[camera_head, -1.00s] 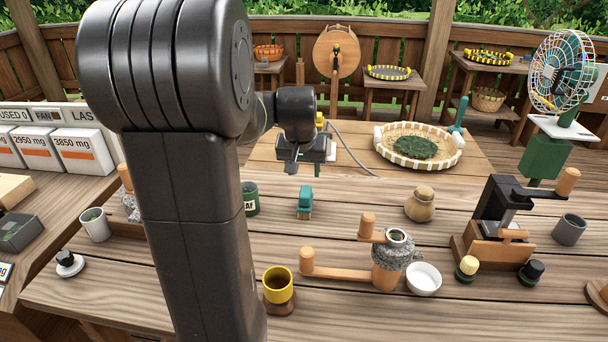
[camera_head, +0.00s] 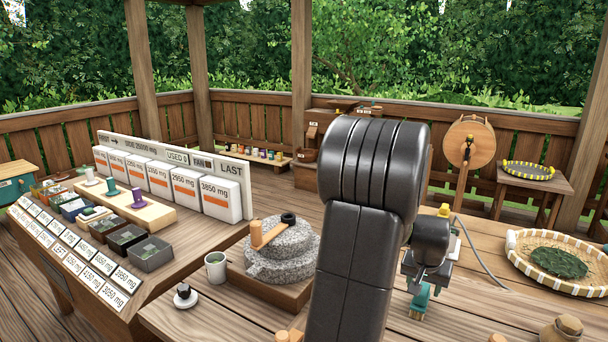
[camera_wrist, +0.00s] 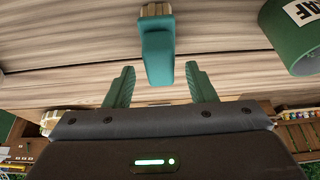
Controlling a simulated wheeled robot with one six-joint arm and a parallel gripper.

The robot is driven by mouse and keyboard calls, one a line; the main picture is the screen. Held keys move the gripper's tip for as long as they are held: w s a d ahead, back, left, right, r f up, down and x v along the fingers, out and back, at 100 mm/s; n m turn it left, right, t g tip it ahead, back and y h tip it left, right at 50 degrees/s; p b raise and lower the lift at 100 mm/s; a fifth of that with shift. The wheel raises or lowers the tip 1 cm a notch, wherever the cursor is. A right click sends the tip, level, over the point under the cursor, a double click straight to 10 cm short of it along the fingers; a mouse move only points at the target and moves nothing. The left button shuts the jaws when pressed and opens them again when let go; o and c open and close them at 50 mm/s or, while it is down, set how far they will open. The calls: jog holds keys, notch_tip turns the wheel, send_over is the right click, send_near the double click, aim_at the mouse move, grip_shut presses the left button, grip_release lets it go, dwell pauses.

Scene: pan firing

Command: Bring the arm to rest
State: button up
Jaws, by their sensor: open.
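My gripper (camera_wrist: 160,84) is open, with two teal fingers spread apart and nothing held between them. A teal-handled brush (camera_wrist: 157,48) with a pale end lies on the plank table just ahead of the fingertips, in the gap's line; I cannot tell whether they touch. In the head view my arm stands upright at centre right, its wrist bent down over the table, and the gripper (camera_head: 424,275) hangs low near the brush (camera_head: 418,300). The arm hides part of the table behind it.
A green tin (camera_wrist: 290,38) stands to the right in the wrist view. In the head view, a stone mill (camera_head: 283,258) and a cup (camera_head: 215,268) stand left of the arm. A woven tray of leaves (camera_head: 530,270) lies right. Labelled weight blocks (camera_head: 221,200) line the left counter.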

jog(key=x, duration=0.3)
jog(key=shift+s, duration=0.1)
jog(key=shift+r, duration=2.1)
jog(key=shift+f, duration=0.1)
